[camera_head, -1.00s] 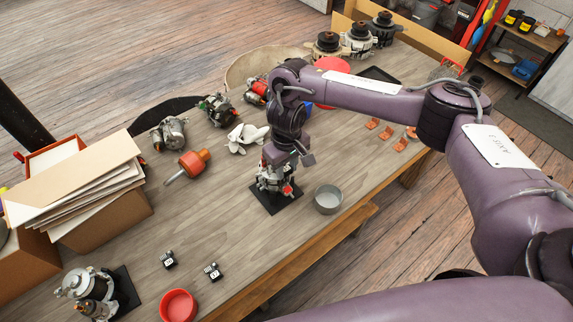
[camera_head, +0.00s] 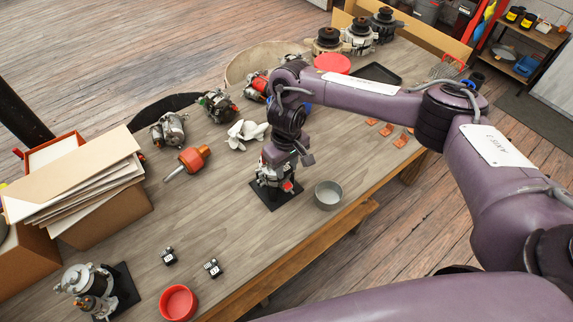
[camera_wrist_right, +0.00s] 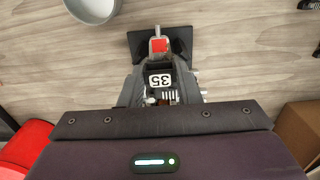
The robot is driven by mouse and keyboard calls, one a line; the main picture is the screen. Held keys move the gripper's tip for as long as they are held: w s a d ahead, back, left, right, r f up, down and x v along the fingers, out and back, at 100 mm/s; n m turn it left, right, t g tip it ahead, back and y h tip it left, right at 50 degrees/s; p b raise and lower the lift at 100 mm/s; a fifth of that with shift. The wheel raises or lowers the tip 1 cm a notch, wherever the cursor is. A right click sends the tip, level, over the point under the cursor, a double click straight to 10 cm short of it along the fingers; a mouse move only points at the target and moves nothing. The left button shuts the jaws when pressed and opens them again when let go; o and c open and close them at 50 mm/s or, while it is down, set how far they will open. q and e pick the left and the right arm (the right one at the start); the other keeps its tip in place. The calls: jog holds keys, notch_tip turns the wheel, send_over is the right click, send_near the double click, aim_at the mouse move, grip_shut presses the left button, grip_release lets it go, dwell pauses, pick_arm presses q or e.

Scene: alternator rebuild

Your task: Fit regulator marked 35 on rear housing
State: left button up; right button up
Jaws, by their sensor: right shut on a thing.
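The regulator marked 35 (camera_wrist_right: 160,80) shows its white label in the right wrist view, between the fingers of my right gripper (camera_wrist_right: 160,95). The right gripper (camera_head: 273,170) is shut on it and points down at the rear housing (camera_head: 268,182). The housing sits on a black base plate (camera_head: 288,200) near the table's middle; a part with a red piece (camera_wrist_right: 159,45) shows beyond the label in the wrist view. The gripper hides much of the housing, so I cannot tell whether the regulator is seated. My left gripper is not in view.
A grey metal bowl (camera_head: 328,195) stands close right of the base plate. Two small black regulators (camera_head: 168,256) (camera_head: 212,268) and a red bowl (camera_head: 178,302) lie nearer me.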

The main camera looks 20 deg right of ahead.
aim_at(287, 168)
jog(key=shift+f, duration=0.25)
dwell(0.3)
dwell(0.4)
jog(key=o, duration=1)
jog(key=shift+o, duration=0.2)
jog(key=shift+r, duration=0.35)
notch_tip(287, 168, up, 7)
jog(key=shift+r+p, duration=0.1)
jog(key=shift+p, duration=0.5)
notch_tip(287, 168, up, 4)
jog(key=p, duration=0.4)
jog(key=shift+p, duration=0.4)
